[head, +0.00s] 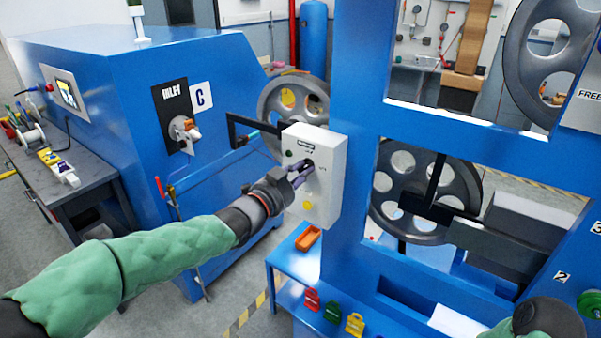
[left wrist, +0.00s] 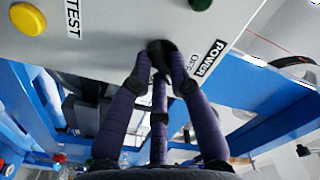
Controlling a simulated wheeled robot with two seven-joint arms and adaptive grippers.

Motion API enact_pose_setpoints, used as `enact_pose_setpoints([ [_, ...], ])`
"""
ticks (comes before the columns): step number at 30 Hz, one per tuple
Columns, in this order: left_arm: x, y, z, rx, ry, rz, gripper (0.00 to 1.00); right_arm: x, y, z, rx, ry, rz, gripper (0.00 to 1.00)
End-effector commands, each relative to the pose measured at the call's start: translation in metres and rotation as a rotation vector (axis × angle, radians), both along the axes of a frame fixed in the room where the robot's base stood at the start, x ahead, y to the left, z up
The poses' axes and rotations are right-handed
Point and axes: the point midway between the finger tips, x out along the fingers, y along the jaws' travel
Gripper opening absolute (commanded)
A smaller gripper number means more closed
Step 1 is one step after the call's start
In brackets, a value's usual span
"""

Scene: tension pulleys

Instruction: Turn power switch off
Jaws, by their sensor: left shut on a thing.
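The power switch (head: 309,164) is a dark knob on the front of a white control box (head: 325,150), which is fixed to the blue machine frame. In the left wrist view the dark knob (left wrist: 160,46) sits beside the labels POWER and OFF. My left gripper (head: 300,175) is at the box front with its purple fingers shut on the knob, and its fingertips (left wrist: 160,60) close around it from both sides. The fingers partly hide the knob and the OFF label, so I cannot tell its exact angle. My right gripper is not in view.
A yellow button (head: 308,206) is low on the box, beside the label TEST in the left wrist view. A green light (head: 289,154) is near the knob.

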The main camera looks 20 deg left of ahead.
Motion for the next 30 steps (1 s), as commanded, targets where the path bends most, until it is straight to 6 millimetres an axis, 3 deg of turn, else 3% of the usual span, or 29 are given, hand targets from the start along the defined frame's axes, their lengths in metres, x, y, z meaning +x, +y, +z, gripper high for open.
enact_pose_setpoints([
  [18, 0.0, -0.001, 0.001, -0.517, 0.193, 0.001, 0.0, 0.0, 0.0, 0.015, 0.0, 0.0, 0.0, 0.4],
  [30, -0.001, -0.001, 0.001, -0.694, 0.256, 0.001, 0.0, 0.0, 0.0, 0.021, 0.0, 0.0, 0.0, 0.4],
])
